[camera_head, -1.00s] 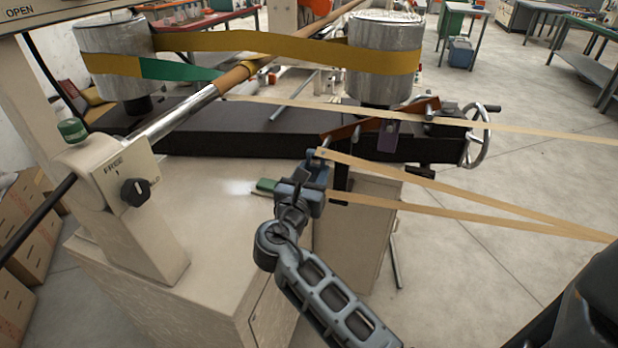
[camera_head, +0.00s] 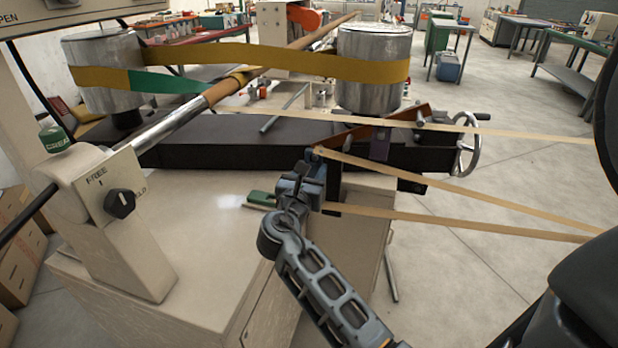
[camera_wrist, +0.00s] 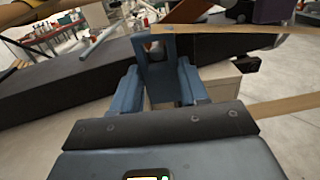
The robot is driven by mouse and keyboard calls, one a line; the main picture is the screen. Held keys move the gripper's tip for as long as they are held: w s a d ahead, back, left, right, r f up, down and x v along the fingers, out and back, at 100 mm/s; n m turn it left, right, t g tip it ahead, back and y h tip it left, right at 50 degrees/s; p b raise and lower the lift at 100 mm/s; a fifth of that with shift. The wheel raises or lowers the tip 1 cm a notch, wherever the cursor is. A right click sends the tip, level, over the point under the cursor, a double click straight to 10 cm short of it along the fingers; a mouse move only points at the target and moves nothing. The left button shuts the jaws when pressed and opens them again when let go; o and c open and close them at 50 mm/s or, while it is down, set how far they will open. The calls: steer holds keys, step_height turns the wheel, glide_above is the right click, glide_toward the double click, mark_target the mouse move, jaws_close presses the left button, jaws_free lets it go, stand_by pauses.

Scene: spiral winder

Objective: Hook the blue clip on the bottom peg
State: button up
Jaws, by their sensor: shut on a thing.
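The blue clip (camera_head: 315,166) is held up in my gripper (camera_head: 306,184), beside the low end of the brown slanted bar (camera_head: 350,134). In the wrist view the blue clip (camera_wrist: 158,80) stands between the two jaws of my gripper (camera_wrist: 160,73), its open frame and top tab pointing away from me. A tan strip (camera_wrist: 245,38) runs right from its top. The jaws are shut on the clip. A purple clip (camera_head: 380,147) hangs farther up the bar. The bottom peg is not clearly visible; the clip and gripper cover that area.
Tan strips (camera_head: 450,187) stretch to the right. A handwheel (camera_head: 468,145) stands behind. Metal drums (camera_head: 374,65) with a yellow band (camera_head: 240,55) stand at the back.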

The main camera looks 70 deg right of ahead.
steer(key=shift+w+d+f+b, duration=0.1)
steer(key=shift+d+b, duration=0.6)
steer(key=shift+d, duration=0.7)
steer(key=shift+d+f+p, duration=0.25)
steer(key=shift+d+p, duration=0.2)
steer(key=shift+d, duration=0.1)
steer(key=o, duration=1.1)
steer(key=shift+f, duration=0.1)
steer(key=shift+s+a+b, duration=0.15)
steer(key=shift+a+b, duration=0.1)
steer(key=shift+a, duration=1.7)
steer(key=shift+s+a+b, duration=0.1)
steer(key=shift+a+b, duration=0.1)
steer(key=shift+a, duration=1.75)
